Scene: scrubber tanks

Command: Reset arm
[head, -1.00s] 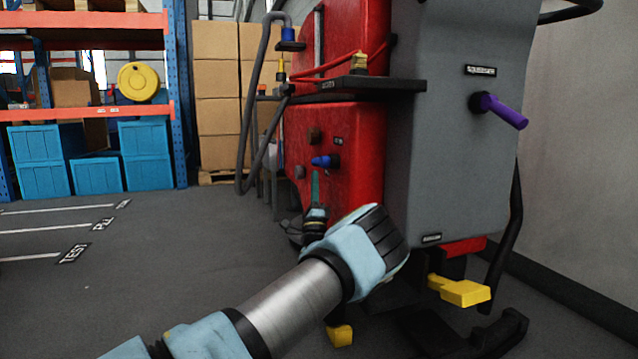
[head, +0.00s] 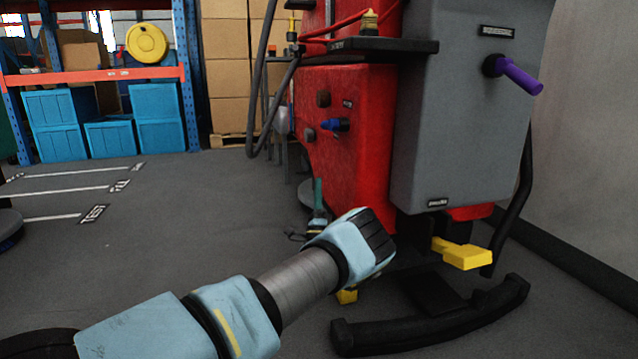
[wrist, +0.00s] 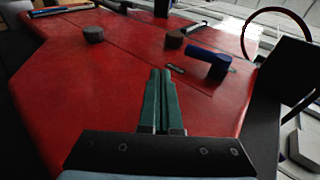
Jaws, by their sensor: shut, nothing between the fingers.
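My gripper (head: 319,194) shows in the head view as slim green fingers beyond my light-blue wrist, low in front of the red tank. In the wrist view its green fingers (wrist: 158,98) are together with nothing between them. The red scrubber tank (head: 345,150) fills much of the wrist view behind the fingers. A blue-handled valve (head: 336,125) is on the tank's front, above my gripper in the head view. It also shows in the wrist view (wrist: 210,62), up and right of the fingertips. I cannot tell the exact gap between fingers and tank.
A grey tank (head: 455,120) with a purple handle (head: 520,76) stands right of the red one. A yellow pedal (head: 465,256) and a curved black bumper (head: 440,325) are low at right. A dark shelf (head: 385,46) juts out above. Open floor (head: 150,250) lies left, before blue crates (head: 110,138).

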